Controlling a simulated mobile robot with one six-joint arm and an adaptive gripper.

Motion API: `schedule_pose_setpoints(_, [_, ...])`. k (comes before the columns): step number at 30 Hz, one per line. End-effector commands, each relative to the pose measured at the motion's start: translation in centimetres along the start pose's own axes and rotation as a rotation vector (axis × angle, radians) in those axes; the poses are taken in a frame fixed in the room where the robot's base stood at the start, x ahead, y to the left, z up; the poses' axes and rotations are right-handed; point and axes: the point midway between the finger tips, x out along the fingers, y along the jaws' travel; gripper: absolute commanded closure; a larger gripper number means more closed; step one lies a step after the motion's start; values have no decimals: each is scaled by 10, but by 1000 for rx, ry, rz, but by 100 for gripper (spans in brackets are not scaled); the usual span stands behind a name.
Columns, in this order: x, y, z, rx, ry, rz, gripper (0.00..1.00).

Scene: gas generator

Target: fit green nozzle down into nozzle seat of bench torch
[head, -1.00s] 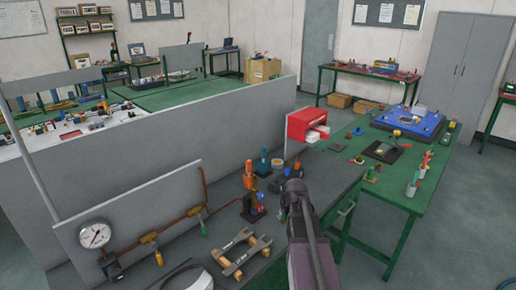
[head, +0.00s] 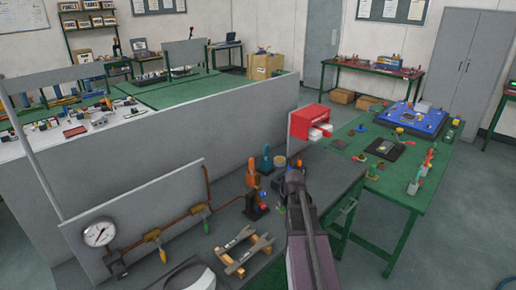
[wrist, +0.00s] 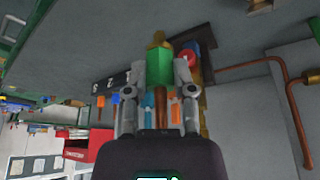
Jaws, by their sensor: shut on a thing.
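My gripper (wrist: 160,72) is shut on the green nozzle (wrist: 160,63), one finger on each side, in the wrist view. The nozzle has a brass-coloured end (wrist: 158,40) pointing away from my palm. The bench torch (head: 257,205) stands dark on the grey bench in the head view, left of my arm, with blue and red parts. In the wrist view its red and blue part (wrist: 190,57) shows just right of and behind the nozzle, partly covered by a finger. The seat is not clear in either view. In the head view my arm hides the gripper and nozzle.
Left of the torch are a pressure gauge (head: 99,233), copper pipe with valves and a cradle (head: 243,250). Orange (head: 253,173) and blue (head: 266,160) bottles stand behind it. A red box (head: 309,122) and green table (head: 400,185) lie beyond and right.

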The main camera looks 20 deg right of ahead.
Motion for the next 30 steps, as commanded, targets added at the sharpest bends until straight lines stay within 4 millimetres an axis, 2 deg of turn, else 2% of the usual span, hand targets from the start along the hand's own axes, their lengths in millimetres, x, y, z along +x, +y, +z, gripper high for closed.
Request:
schedule_pose_setpoints(1, [-10, -1, -11, -1, 0, 0, 100])
schedule_pose_setpoints(21, [-83, -35, -128, 1, 2, 2, 100])
schedule_pose_setpoints(30, [-111, -52, -173, 2, 3, 4, 100])
